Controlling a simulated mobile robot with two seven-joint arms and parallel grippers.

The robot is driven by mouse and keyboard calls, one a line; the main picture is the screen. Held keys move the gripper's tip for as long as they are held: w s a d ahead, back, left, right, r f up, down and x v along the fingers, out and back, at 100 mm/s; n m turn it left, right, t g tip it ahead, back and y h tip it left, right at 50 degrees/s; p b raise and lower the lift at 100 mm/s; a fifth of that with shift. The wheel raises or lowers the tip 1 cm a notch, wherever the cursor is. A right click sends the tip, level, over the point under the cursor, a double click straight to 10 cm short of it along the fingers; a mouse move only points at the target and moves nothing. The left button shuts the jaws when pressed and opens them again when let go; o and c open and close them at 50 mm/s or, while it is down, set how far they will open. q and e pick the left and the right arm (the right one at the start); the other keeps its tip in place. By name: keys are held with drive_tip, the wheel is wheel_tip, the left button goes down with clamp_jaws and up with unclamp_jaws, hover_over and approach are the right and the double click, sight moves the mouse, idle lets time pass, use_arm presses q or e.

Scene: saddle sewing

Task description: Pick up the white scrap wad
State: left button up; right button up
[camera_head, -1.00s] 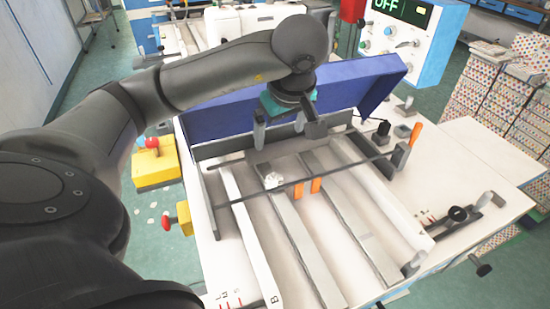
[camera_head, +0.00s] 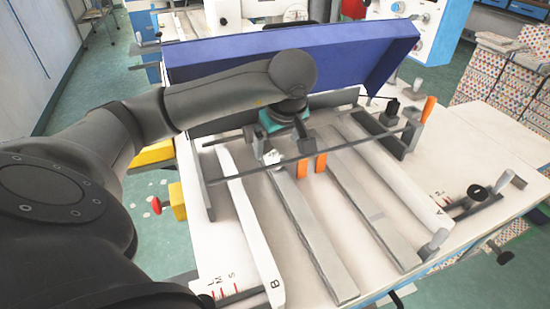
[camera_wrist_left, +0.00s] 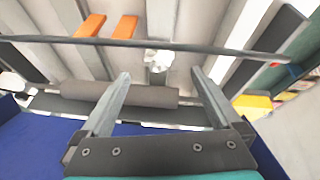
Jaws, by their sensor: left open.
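The white scrap wad (camera_head: 271,157) is a small crumpled lump at the far end of a grey metal rail (camera_head: 305,228), close to a thin dark rod. My left gripper (camera_head: 278,146) points down over the far end of the frame, just above and beside the wad. In the left wrist view my left gripper (camera_wrist_left: 161,73) is open and empty. The wad (camera_wrist_left: 158,60) shows there just beyond the fingertips, roughly centred between them, partly crossed by the rod. I cannot tell whether the fingers touch anything. My right gripper is not in view.
The thin dark rod (camera_head: 352,149) spans the frame across the rails. Two orange blocks (camera_head: 307,164) stand right of the wad. A blue cover (camera_head: 235,70) rises behind my gripper. A grey roller (camera_wrist_left: 120,94) lies close by the fingers. The rails' near part is clear.

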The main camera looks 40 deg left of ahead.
sight(276, 156)
use_arm(q)
drive_tip(key=shift+x, duration=1.2)
drive_tip(key=b+x, duration=0.1)
drive_tip(key=x, duration=0.3)
drive_tip(key=shift+w+f, duration=0.15)
drive_tip(key=shift+f, duration=0.05)
drive_tip(key=shift+w+f, duration=0.1)
drive_tip(key=shift+f, duration=0.1)
drive_tip(key=c, duration=1.4)
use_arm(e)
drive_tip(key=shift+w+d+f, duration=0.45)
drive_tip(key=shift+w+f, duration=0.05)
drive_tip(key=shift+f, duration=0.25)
